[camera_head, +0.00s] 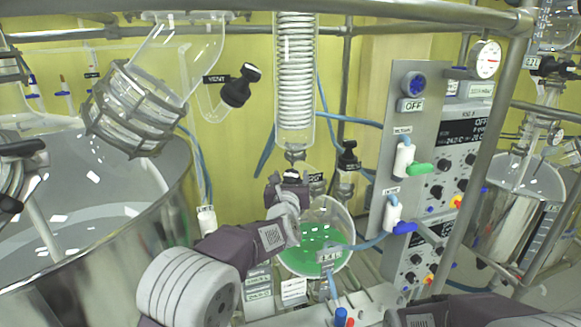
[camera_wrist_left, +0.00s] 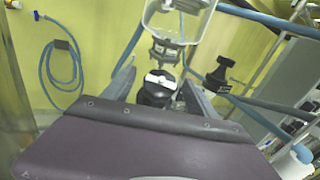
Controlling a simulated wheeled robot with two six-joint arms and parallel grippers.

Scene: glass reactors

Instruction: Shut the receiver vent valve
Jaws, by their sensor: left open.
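A black valve knob (camera_wrist_left: 156,92) with a white mark across its top sits between the fingers of my left gripper (camera_wrist_left: 158,88) in the left wrist view. The fingers are open, one on each side, and I cannot tell if either touches it. In the head view my left gripper (camera_head: 284,188) is below the coiled glass condenser (camera_head: 296,85), above the round receiver flask (camera_head: 318,240) with green liquid. The knob's top (camera_head: 292,174) shows there just past the fingers; its label is partly hidden. My right gripper is out of view.
A second black knob (camera_head: 348,156) stands just right of the gripper and also shows in the left wrist view (camera_wrist_left: 219,72). Another black knob (camera_head: 238,88) is by a VENT label at upper left. A grey control panel (camera_head: 407,85) stands right.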

